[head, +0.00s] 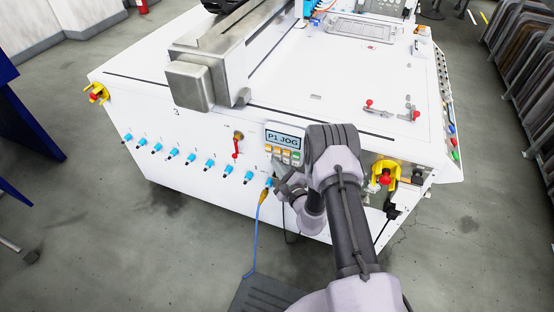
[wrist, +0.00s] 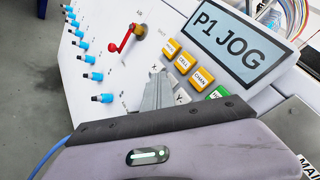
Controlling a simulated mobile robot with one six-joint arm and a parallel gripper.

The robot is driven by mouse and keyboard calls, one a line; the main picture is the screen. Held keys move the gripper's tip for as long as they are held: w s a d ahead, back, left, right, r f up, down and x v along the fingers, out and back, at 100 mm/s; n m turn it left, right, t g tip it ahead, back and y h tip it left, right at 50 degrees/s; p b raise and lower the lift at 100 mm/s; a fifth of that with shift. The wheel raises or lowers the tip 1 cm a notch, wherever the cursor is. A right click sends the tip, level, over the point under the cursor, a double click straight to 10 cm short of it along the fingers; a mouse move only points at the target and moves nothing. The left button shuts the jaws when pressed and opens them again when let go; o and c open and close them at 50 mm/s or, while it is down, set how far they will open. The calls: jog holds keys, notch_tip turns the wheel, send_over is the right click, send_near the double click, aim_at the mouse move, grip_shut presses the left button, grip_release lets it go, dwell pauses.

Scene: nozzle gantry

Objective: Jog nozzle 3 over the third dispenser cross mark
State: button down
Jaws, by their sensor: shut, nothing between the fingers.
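The control panel (head: 283,142) on the white machine's front reads "P1 JOG" on its display (wrist: 238,38). Below the display are orange keys (wrist: 183,63), a green key (wrist: 218,93) and white keys, one marked "Y-" (wrist: 182,98). My gripper (wrist: 158,76) is shut and empty, its fingertips close by the keys at the panel's lower left; I cannot tell whether they touch. In the head view my gripper (head: 277,164) is just below the panel. The metal gantry beam (head: 215,45) lies across the machine top. I cannot make out nozzle 3 or the cross marks.
A red lever (head: 236,146) is left of the panel, also in the wrist view (wrist: 126,39). Several blue connectors (head: 190,158) line the machine front; a blue cable (head: 257,235) hangs from one end. A red-and-yellow emergency stop (head: 385,176) is right of my arm.

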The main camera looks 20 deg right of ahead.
jog(key=shift+s+a, duration=0.5)
jog(key=shift+s, duration=0.25)
jog(key=shift+a, duration=0.1)
jog(key=shift+s+a+p, duration=0.35)
jog(key=shift+s+a, duration=0.35)
jog(key=shift+s, duration=0.3)
jog(key=shift+s+a+p, duration=0.3)
jog(key=shift+s+a, duration=0.4)
jog(key=shift+s, duration=0.3)
